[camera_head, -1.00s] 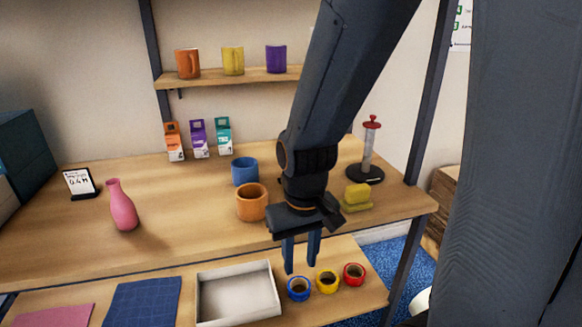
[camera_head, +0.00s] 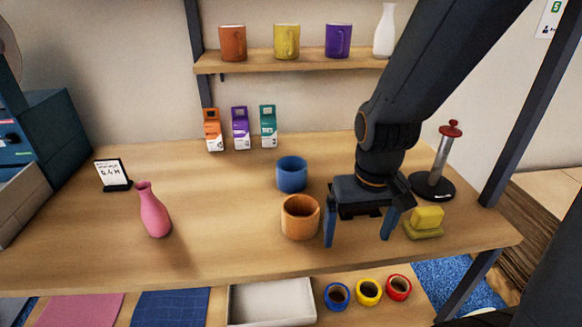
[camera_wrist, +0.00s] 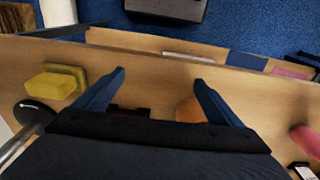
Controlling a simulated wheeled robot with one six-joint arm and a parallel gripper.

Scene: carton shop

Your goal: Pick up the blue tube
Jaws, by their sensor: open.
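The blue tube (camera_head: 291,175) stands upright on the table in the head view, just behind the orange tube (camera_head: 299,222). My gripper (camera_head: 360,240) is open and empty, to the right of both tubes, over the front part of the table. Its left finger is close to the orange tube's right side in the picture; whether they touch is unclear. The wrist view shows my open fingers (camera_wrist: 160,78) over the tabletop, with part of the orange tube (camera_wrist: 188,108) beside one finger. I cannot make out the blue tube in that view.
A yellow block on a sponge-like base (camera_head: 427,219) and a red-topped holder (camera_head: 443,165) stand right of my gripper. A pink vase (camera_head: 153,212) stands left. Cartons (camera_head: 240,130) line the back. Below the front edge are a tray (camera_head: 235,303) and tape rolls (camera_head: 369,291).

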